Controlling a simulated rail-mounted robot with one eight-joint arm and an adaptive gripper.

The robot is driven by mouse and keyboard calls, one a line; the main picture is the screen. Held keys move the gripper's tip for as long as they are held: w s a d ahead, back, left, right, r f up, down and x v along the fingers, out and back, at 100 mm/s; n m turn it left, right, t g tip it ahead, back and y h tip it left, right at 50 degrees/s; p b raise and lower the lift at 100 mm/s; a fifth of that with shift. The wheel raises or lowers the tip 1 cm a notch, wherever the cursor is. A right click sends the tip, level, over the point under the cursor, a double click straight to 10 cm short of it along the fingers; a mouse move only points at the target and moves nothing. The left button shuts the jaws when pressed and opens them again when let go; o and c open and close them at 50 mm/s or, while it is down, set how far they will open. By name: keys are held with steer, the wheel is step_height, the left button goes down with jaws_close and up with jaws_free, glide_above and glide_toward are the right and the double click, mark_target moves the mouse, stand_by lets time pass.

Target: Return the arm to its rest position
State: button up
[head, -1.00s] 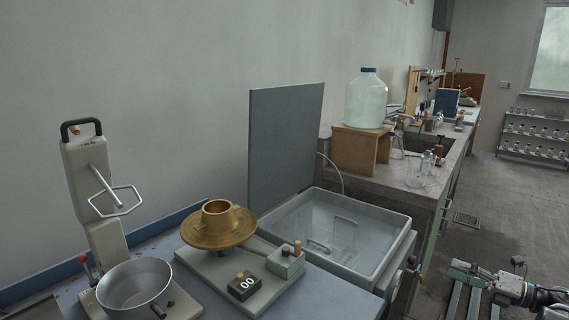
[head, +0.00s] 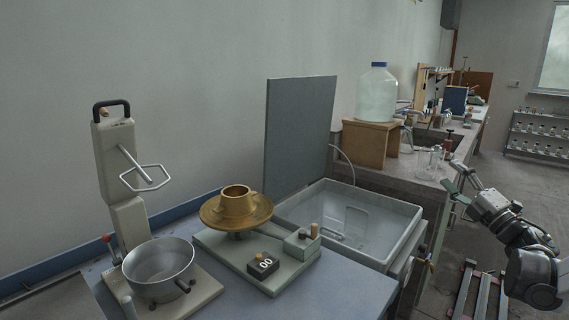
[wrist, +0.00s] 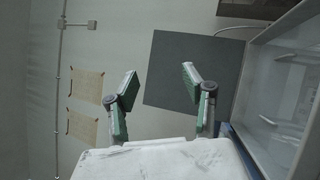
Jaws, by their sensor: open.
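My gripper (head: 458,181) is at the right in the head view, raised beside the bench front, with its arm reaching down to the lower right. Its green-padded fingers are spread apart with nothing between them. In the wrist view the open gripper (wrist: 155,92) faces the wall, with a grey upright panel (wrist: 193,70) behind the fingers. No object is held or touched.
A mixer with a metal bowl (head: 158,270), a brass flow table (head: 236,208) and a sink basin (head: 405,222) stand at left and centre. A large bottle (head: 377,95) stands on a wooden stand (head: 366,143).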

steer(key=s+a+r+m+g+h+b, duration=0.1)
steer(key=s+a+r+m+h+b, duration=0.3)
steer(key=m+h, duration=1)
steer(key=s+a+f+m+g+y+b, duration=0.25)
steer(key=s+a+f+m+g, duration=0.3)
steer(key=s+a+f, duration=0.6)
steer(key=s+a+f+m+g+y+b, duration=0.1)
steer(key=s+a+f+m+g+y, duration=0.3)
steer(key=s+a+f+g, duration=0.75)
steer(key=s+d+r+t+p, duration=0.1)
steer(key=s+r+t+p, duration=0.1)
steer(key=r+p, duration=0.6)
steer(key=s+d+r+t+p, duration=0.1)
steer(key=s+r+t+p, duration=0.1)
steer(key=r+p, duration=0.6)
steer(key=s+p, duration=0.1)
steer(key=p, duration=0.1)
steer(key=shift+s+d+t+p, duration=0.15)
steer(key=shift+s+t+p, duration=0.15)
steer(key=shift+s, duration=0.1)
